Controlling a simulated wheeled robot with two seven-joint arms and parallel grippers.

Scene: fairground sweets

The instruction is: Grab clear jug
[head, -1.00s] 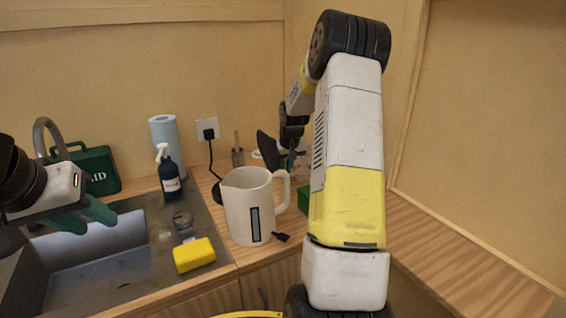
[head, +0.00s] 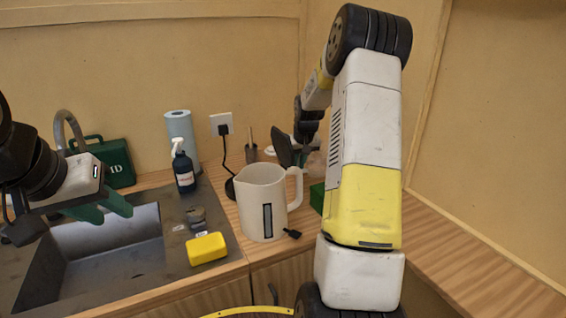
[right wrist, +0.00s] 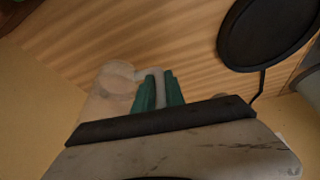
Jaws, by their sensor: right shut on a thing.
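The clear jug (right wrist: 104,92) shows in the right wrist view as a see-through body, left of my fingers. My right gripper (right wrist: 160,90) is shut on the jug's pale handle, with a green finger on each side. In the head view the jug (head: 316,163) is a faint see-through shape on the counter, mostly hidden behind my right arm. My right fingertips are hidden there too. My left gripper (head: 103,208) hangs over the sink, its green fingers apart and nothing between them.
A cream kettle (head: 263,203) stands on the counter left of my right arm. A yellow sponge (head: 207,249) lies at the edge of the sink (head: 110,255). A spray bottle (head: 183,170), blue roll (head: 180,128) and green case (head: 118,163) stand behind. The right counter (head: 470,262) is clear.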

